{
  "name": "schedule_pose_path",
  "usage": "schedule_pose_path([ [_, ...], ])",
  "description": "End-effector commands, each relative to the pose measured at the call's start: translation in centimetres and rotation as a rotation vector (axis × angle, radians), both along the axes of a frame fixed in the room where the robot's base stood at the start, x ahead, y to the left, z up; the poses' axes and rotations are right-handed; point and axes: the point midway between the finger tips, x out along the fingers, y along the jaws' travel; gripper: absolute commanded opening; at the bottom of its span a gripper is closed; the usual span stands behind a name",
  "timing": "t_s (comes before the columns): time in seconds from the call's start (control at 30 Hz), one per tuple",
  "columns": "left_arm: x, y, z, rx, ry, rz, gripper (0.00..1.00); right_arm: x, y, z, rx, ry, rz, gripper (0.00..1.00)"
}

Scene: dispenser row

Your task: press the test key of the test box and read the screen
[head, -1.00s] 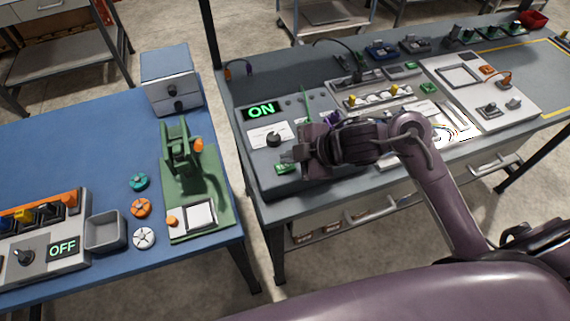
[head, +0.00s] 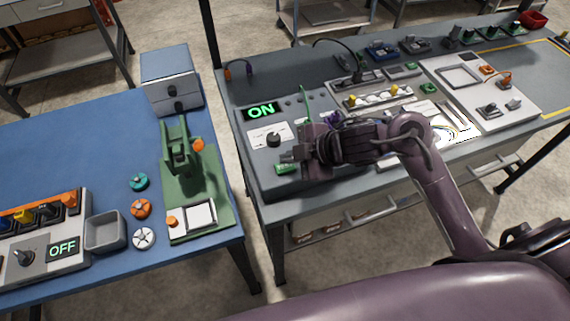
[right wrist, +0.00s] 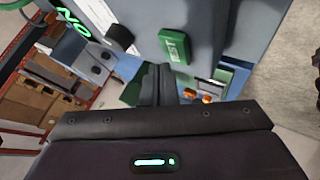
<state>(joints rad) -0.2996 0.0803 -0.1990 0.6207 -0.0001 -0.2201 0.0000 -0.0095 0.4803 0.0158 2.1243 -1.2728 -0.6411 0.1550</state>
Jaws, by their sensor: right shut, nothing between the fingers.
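The test box (head: 258,176) is a grey case at the near left corner of the right-hand table. Its screen (head: 261,111) reads ON in green; it shows partly in the right wrist view (right wrist: 74,20). A dark knob (head: 273,140) sits below the screen on a white label. A green key (head: 284,169) is near the front edge, with lettering too small to read; it also shows in the right wrist view (right wrist: 174,46). My right gripper (head: 284,157) is shut and empty, close to the green key; contact is not clear. My left gripper is out of view.
A blue table (head: 70,150) at left holds a green press (head: 182,165), a grey bin (head: 104,232), small wheels and a switch box reading OFF (head: 62,249). A gap separates the tables. Cables and several devices lie behind and right of my right arm.

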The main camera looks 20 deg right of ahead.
Motion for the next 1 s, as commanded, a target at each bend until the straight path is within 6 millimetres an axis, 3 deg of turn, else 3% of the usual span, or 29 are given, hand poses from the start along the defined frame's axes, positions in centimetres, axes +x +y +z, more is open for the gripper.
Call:
schedule_pose_path([
  [1.0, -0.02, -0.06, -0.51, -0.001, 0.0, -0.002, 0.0, -0.01, -0.01, -0.84, 0.0, 0.0, 0.0, 0.0],
])
